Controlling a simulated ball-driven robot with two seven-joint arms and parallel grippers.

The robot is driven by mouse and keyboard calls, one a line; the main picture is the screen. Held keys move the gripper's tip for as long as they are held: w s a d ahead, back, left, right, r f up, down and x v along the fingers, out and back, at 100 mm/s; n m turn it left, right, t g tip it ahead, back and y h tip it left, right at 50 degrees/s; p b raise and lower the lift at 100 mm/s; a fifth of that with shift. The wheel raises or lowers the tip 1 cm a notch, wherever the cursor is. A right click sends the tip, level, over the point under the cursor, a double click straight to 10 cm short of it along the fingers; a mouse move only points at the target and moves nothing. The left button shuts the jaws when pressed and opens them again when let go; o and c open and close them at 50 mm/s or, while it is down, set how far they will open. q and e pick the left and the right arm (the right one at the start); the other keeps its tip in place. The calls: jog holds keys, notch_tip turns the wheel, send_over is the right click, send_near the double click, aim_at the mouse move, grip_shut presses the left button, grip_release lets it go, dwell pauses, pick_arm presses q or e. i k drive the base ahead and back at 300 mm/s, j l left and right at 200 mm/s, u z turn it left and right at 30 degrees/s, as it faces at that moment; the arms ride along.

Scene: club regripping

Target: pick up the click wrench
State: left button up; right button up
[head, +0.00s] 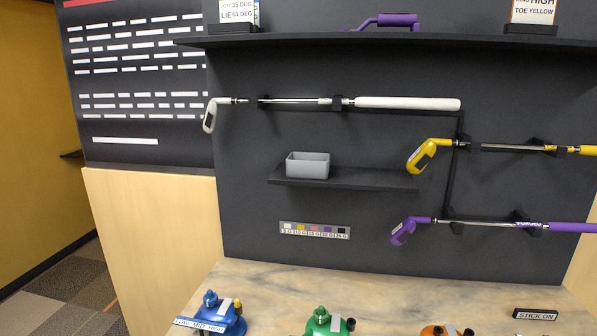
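I cannot tell for sure which thing is the click wrench. A purple tool-like object (397,20) with a long, thin low part lies on the upper shelf (420,40), near the top edge of the view; its shape is only partly clear. Neither of my grippers shows in the head view, and nothing is seen held.
White (410,103), yellow (424,156) and purple (403,231) clubs hang on the dark wall. A grey bin (308,165) sits on a small shelf (350,180). Blue (210,314), green (322,322) and orange (436,331) devices stand on the marbled counter (290,285).

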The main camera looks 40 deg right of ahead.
aim_at(386, 20)
jog(key=z, duration=0.4)
jog(key=l+z, duration=0.1)
jog(key=z, duration=0.35)
jog(key=l+z, duration=0.1)
jog(key=z, duration=0.3)
jog(key=l+z, duration=0.1)
jog(key=z, duration=0.3)
